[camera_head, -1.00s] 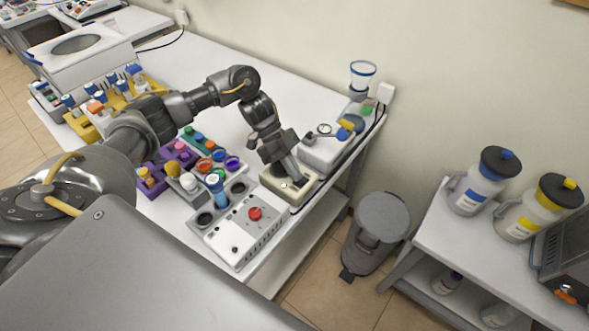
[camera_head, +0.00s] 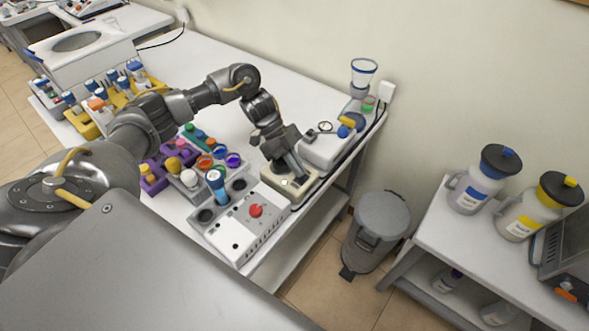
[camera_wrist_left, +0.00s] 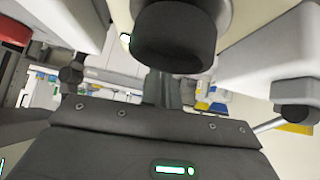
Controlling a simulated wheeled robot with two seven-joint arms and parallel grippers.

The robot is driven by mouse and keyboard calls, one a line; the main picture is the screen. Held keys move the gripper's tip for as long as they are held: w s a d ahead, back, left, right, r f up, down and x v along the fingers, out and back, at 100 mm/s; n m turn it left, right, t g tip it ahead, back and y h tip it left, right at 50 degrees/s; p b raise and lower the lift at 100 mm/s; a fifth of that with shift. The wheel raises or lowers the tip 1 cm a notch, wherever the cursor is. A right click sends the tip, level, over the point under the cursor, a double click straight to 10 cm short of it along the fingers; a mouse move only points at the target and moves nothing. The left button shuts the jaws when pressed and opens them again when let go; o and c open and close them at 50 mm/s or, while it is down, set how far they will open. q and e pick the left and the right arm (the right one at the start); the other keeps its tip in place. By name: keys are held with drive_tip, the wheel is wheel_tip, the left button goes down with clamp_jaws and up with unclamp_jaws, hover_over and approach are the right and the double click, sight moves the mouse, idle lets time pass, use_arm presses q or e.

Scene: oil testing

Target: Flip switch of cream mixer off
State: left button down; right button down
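The cream mixer (camera_head: 296,196) is a small cream box at the right edge of the white table, beside the white device with the red knob. My left gripper (camera_head: 299,177) reaches down over its top, with the fingers at or very near the surface; I cannot tell if they touch. In the left wrist view the fingers (camera_wrist_left: 162,88) look closed together and empty, below a black round cup (camera_wrist_left: 175,38) on the cream body. A small bright green-white spot (camera_wrist_left: 126,39) shows on that body. The switch position cannot be made out. My right gripper is not in view.
The white device with a red knob (camera_head: 256,211) stands close in front of the mixer. A grey-white instrument (camera_head: 325,149) is just behind it. Purple racks with coloured caps (camera_head: 150,180) are to the left. A grey bin (camera_head: 380,225) stands on the floor beyond the table edge.

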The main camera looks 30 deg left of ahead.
use_arm(q)
drive_tip(key=shift+w+d+f, duration=0.1)
drive_tip(key=shift+w+f, duration=0.05)
drive_tip(key=shift+w, duration=0.15)
drive_tip(key=shift+s, duration=0.1)
drive_tip(key=r+p, duration=0.2)
drive_tip(key=r, duration=0.1)
drive_tip(key=r+p, duration=0.1)
drive_tip(key=shift+w+a+r+p, duration=0.2)
drive_tip(key=shift+w+r+p, duration=0.2)
drive_tip(key=shift+w+a+r+b, duration=0.2)
drive_tip(key=shift+a+r+b, duration=0.15)
drive_tip(key=shift+a+b, duration=0.4)
drive_tip(key=b+v, duration=0.1)
drive_tip(key=v, duration=0.6)
drive_tip(key=shift+r, duration=0.35)
drive_tip(key=shift+w+a, duration=0.1)
drive_tip(key=shift+a, duration=0.05)
